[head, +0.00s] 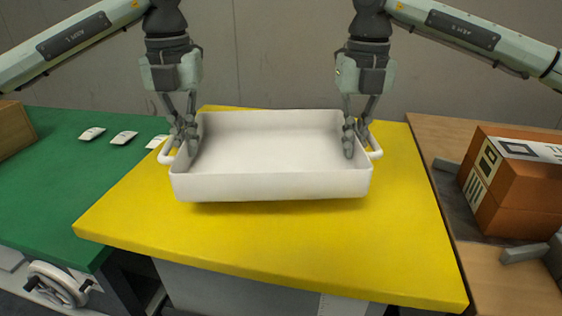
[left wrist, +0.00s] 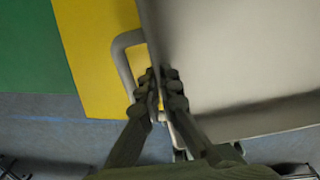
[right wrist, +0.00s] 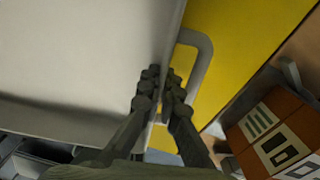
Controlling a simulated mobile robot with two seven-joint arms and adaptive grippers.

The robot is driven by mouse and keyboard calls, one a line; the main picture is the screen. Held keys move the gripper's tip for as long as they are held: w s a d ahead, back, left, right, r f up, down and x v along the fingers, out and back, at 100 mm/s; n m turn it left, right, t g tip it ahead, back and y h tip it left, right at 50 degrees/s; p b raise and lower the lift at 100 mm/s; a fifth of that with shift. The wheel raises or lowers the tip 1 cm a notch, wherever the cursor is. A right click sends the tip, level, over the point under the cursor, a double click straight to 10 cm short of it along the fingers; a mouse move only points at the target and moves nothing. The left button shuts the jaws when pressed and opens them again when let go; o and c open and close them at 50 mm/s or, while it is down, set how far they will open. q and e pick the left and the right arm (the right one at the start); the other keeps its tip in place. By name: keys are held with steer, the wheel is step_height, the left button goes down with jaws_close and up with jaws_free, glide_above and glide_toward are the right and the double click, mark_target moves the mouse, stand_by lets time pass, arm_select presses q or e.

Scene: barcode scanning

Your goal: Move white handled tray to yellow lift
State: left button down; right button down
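The white handled tray (head: 270,186) is empty and roughly level over the yellow lift (head: 270,245), with a handle at each side. I cannot tell whether its underside touches the yellow top. My left gripper (head: 184,140) is shut on the tray's left wall beside the left handle; the wall runs between its fingers in the left wrist view (left wrist: 162,88). My right gripper (head: 356,137) is shut on the right wall beside the right handle (right wrist: 200,75).
A green table (head: 60,180) with several small white items stands at the left. At the right, a wooden table (head: 440,135) holds an orange-brown box (head: 515,185) with printed labels. The yellow top is clear in front of the tray. A grey wall is behind.

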mark_target(191, 161)
arm_select(q)
steer(key=shift+f, duration=0.15)
arm_select(e)
steer(key=shift+f, duration=0.1)
